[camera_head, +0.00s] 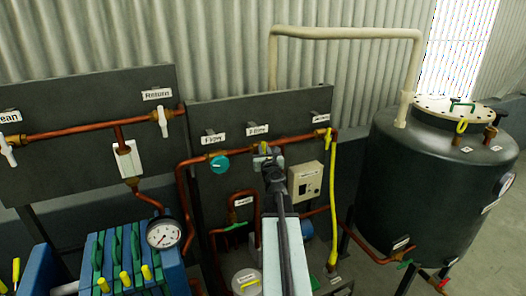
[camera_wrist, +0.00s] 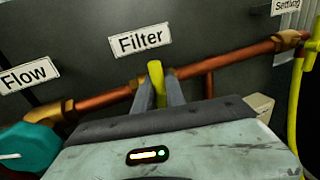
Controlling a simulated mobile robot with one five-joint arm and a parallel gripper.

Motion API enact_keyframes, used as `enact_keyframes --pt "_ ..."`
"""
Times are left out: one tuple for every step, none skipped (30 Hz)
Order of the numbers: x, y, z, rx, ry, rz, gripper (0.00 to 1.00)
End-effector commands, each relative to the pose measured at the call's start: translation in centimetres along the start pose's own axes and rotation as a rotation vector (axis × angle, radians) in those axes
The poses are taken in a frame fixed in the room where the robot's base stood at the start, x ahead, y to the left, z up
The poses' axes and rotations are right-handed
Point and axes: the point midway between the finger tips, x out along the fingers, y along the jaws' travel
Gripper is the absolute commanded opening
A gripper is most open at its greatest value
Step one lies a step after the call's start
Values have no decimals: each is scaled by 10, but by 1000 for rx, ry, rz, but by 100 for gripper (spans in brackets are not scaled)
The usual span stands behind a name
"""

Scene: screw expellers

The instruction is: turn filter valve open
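The filter valve has a small yellow handle (camera_wrist: 157,84) on a copper pipe with brass fittings, just below the label "Filter" (camera_wrist: 141,40). In the wrist view the handle stands nearly upright, tilted slightly. My gripper (camera_wrist: 157,92) has one grey finger on each side of the handle, very near it. I cannot tell whether the fingers press on it. The handle's lower part is hidden behind my gripper. In the head view my gripper (camera_head: 268,156) reaches the pipe below the "Filter" label (camera_head: 257,129) and covers most of the valve.
A teal "Flow" valve knob (camera_head: 219,164) is on the same pipe to the left. A yellow hose (camera_head: 333,205) hangs to the right, beside a beige box (camera_head: 305,182). A dark tank (camera_head: 440,185) stands at far right. A pressure gauge (camera_head: 163,233) is at lower left.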

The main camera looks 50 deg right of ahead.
Motion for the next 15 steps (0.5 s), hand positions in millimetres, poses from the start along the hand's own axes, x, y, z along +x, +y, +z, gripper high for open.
enact_keyframes --pt "0 2 0 0 0 5 0" --pt "0 1 0 1 0 4 0" --pt "-16 3 0 1 0 -7 0" --pt "-8 1 0 0 0 -4 0" --pt "-5 0 0 0 0 -2 0" --pt "-3 0 -1 -2 -1 0 0" --pt "-2 -1 -1 -4 -1 0 0" --pt "-2 -1 -1 -7 -3 1 0" --pt "-1 -1 -1 -13 -4 2 0" --pt "-1 -1 -1 -20 -6 2 0" --pt "0 -1 -1 -27 -9 2 0" --pt "0 -1 -2 -41 -12 3 0" --pt "0 -1 -2 -52 -16 3 0" --pt "0 -1 -2 -65 -20 3 0" --pt "0 0 -2 -86 -26 3 0"
